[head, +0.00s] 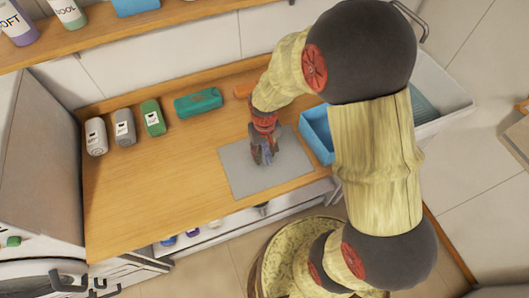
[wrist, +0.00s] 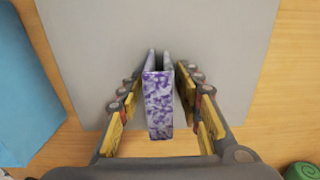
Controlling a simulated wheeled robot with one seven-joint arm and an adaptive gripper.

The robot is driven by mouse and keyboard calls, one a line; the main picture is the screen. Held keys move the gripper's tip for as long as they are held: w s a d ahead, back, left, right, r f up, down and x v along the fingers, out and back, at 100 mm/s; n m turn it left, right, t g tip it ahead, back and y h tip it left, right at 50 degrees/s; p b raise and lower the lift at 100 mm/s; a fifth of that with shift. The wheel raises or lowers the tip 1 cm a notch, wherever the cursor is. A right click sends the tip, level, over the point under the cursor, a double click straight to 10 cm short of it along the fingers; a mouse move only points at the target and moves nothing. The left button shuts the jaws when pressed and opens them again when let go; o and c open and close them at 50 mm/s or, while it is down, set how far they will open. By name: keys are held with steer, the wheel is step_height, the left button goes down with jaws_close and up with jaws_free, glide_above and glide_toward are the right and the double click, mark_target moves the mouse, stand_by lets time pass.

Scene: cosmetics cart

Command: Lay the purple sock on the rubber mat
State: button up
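The purple sock (wrist: 159,103), mottled purple and white and folded over, is between the two fingers of my gripper (wrist: 160,88) in the wrist view. A narrow gap shows between each finger and the sock, so the gripper looks open around it. The grey rubber mat (wrist: 95,50) is under the gripper and sock. In the head view my gripper (head: 266,158) points down over the middle of the mat (head: 238,177) and mostly hides the sock. I cannot tell how fully the sock rests on the mat.
A blue bin (head: 317,133) stands right of the mat. The wooden top (head: 160,190) left of the mat is clear.

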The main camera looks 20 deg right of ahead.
steer(key=shift+r, duration=0.1)
step_height(320, 180, up, 12)
steer(key=shift+r+p, duration=0.2)
steer(key=shift+p, duration=0.85)
steer(key=s+r+t, duration=0.2)
steer(key=s+r, duration=0.5)
steer(key=r, duration=0.3)
steer(key=s+r+t, duration=0.3)
steer(key=s+r, duration=0.4)
steer(key=r, duration=0.3)
steer(key=shift+s+t, duration=0.2)
steer(key=shift+t, duration=0.1)
steer(key=shift+d, duration=0.1)
